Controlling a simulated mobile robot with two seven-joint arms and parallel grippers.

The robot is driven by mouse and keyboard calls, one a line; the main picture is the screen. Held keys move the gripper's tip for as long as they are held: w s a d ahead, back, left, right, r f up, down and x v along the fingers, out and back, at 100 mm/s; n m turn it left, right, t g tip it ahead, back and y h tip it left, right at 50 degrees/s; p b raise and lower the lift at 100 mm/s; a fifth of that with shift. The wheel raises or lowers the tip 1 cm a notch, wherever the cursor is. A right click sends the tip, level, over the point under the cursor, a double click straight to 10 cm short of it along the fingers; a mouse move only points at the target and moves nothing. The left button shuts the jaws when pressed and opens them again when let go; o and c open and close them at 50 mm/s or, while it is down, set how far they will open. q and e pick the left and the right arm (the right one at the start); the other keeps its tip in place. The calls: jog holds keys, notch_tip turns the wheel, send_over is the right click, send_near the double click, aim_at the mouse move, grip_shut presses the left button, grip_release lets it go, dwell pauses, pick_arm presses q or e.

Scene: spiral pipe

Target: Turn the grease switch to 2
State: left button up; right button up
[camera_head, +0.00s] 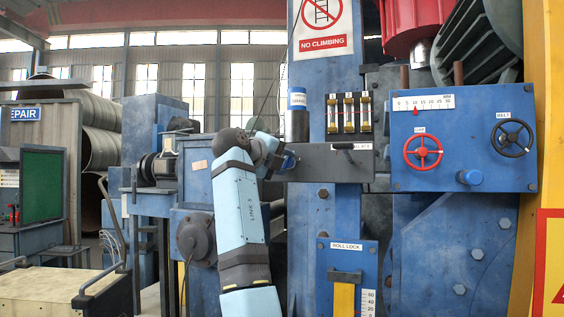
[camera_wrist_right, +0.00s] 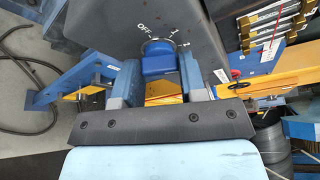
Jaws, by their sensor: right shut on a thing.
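The grease switch is a blue knob (camera_wrist_right: 158,58) on a dark grey panel (camera_wrist_right: 200,30), with white OFF, 1 and 2 marks around it in the right wrist view. My right gripper (camera_wrist_right: 160,68) has one finger on each side of the knob and is shut on it. I cannot tell clearly which mark the knob points at. In the head view my right gripper (camera_head: 287,161) is at the left end of the dark grey panel (camera_head: 318,166), and my wrist mostly hides the knob. My left gripper is not in view.
A blue panel (camera_head: 463,112) to the right carries a red handwheel (camera_head: 423,152), a black handwheel (camera_head: 512,138) and a blue knob (camera_head: 470,177). A roll lock panel (camera_head: 346,255) with a lever is below.

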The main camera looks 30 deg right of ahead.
jog(key=o, duration=0.9)
jog(key=v, duration=1.3)
jog(key=shift+s+a+r+b, duration=0.15)
jog(key=shift+a+b, duration=0.15)
jog(key=shift+a, duration=0.05)
